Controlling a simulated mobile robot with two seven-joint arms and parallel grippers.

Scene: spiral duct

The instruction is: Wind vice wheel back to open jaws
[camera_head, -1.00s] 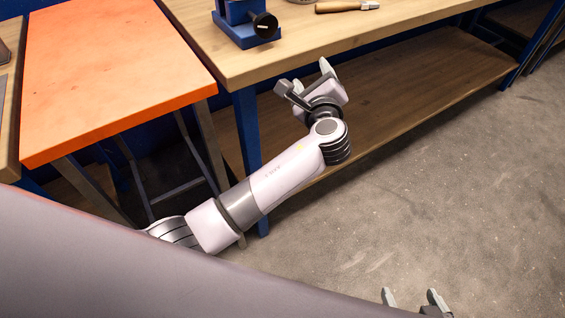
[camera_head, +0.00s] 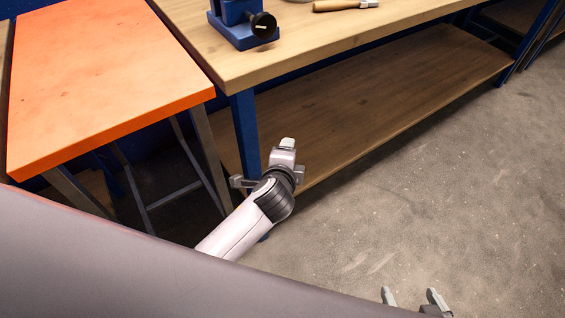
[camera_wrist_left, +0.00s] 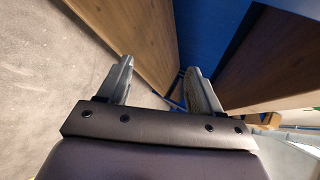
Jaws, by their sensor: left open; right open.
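The blue vice (camera_head: 228,30) stands on the wooden workbench at the top of the head view. Its dark round wheel (camera_head: 263,27) faces the front. The vice's upper part and jaws are cut off by the frame edge. My left gripper (camera_head: 262,163) is open and empty, below the bench top by the bench's front leg, well apart from the wheel. Its two fingers also show spread in the left wrist view (camera_wrist_left: 157,75). My right gripper (camera_head: 411,297) is open and empty over the floor at the bottom, with only its finger ends showing.
The wooden workbench (camera_head: 400,32) has a lower shelf (camera_head: 380,105) and a blue leg (camera_head: 245,130) close to my left gripper. A wooden-handled tool (camera_head: 340,5) lies right of the vice. An orange-topped table (camera_head: 100,80) stands left. The concrete floor at right is clear.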

